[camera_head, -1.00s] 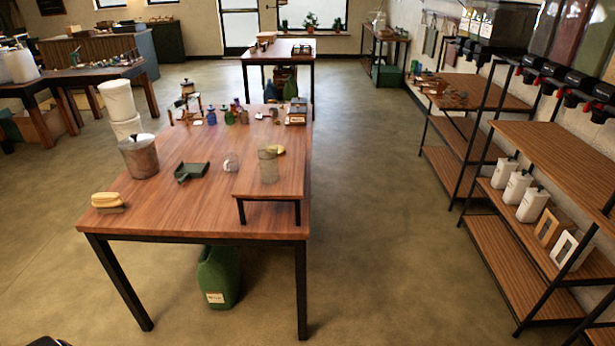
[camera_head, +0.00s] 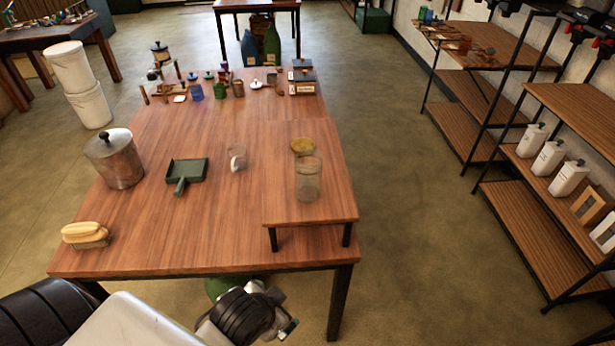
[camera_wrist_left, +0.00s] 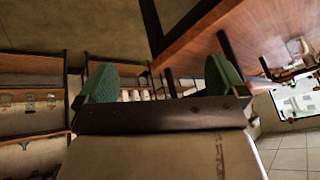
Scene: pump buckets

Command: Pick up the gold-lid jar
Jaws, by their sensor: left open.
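A clear glass jar (camera_head: 308,182) stands upright on the low wooden riser (camera_head: 285,205) at the right side of the table. A round gold lid (camera_head: 303,146) shows just behind its rim; I cannot tell whether it lies flat or tops something hidden behind the glass. My left arm comes in along the bottom of the head view, in front of the table and short of the jar. In the left wrist view my left gripper (camera_wrist_left: 161,82) has its two green fingertips apart, with nothing between them. My right gripper is not in view.
A clear mug (camera_head: 237,158), a green dustpan (camera_head: 186,172), a metal pot (camera_head: 116,160) and a brush (camera_head: 86,234) stand on the table (camera_head: 190,240). Several small items crowd its far end. The front middle is bare. Shelves (camera_head: 540,200) stand to the right, across open floor.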

